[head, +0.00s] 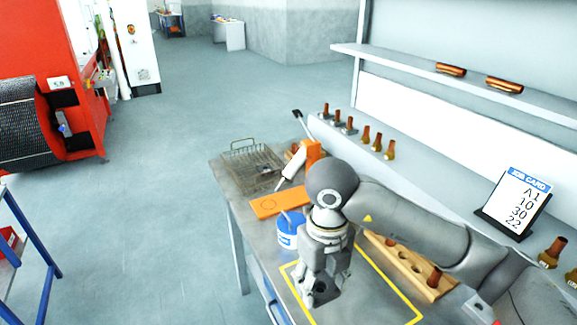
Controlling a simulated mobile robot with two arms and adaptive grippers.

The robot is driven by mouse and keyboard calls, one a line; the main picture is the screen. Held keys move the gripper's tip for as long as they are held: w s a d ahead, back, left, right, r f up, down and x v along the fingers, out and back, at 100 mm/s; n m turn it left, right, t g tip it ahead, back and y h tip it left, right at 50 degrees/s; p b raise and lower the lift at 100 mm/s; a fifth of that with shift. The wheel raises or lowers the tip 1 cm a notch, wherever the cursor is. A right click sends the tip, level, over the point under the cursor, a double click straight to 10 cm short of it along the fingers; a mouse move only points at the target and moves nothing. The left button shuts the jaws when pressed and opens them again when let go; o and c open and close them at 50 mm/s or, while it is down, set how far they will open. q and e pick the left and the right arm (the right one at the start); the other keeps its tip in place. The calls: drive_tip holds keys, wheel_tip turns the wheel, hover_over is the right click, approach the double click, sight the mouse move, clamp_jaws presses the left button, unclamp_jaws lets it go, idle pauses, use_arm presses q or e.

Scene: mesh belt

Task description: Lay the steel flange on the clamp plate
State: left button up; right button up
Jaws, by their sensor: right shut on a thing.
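My right gripper (318,296) points down over the near part of the grey workbench, inside a yellow outlined area. It is shut on a grey metal piece, which looks like the steel flange; the fingers hide most of it. A flat orange plate (272,206) with a ring mark lies on the bench beyond the gripper, to its upper left. It looks like the clamp plate, and its top is bare around the ring. The gripper is apart from it. My left gripper is not in view.
A blue and white tub (289,232) stands between gripper and orange plate. A wire basket (252,162), a white tube (292,166) and an orange block (313,150) are farther back. A wooden holed rack (403,262) lies right, partly behind my arm. A job card (514,203) stands on the ledge.

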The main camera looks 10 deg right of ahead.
sight(340, 292)
drive_tip(key=n, duration=0.2)
drive_tip(key=d+n, duration=0.1)
drive_tip(key=shift+s+f+n, duration=0.2)
drive_tip(key=shift+s+n, duration=0.1)
drive_tip(key=shift+n, duration=0.1)
drive_tip(key=n, duration=0.1)
drive_tip(key=d+n, duration=0.1)
drive_tip(key=n, duration=0.2)
drive_tip(key=shift+s+d+f+n, duration=0.2)
drive_tip(key=shift+s+f+n, duration=0.05)
drive_tip(key=shift+s+n, duration=0.15)
drive_tip(key=n, duration=0.3)
drive_tip(key=shift+s+d+f, duration=0.15)
drive_tip(key=shift+s+d, duration=0.15)
drive_tip(key=shift+d, duration=0.1)
drive_tip(key=s+d+f+n, duration=0.1)
drive_tip(key=s+d+n, duration=0.1)
drive_tip(key=n, duration=0.8)
drive_tip(key=s+d+f+n, duration=0.1)
drive_tip(key=s+d+n, duration=0.1)
drive_tip(key=n, duration=0.8)
drive_tip(key=shift+s+d+n, duration=0.25)
drive_tip(key=shift+s+n, duration=0.05)
drive_tip(key=shift+s, duration=0.2)
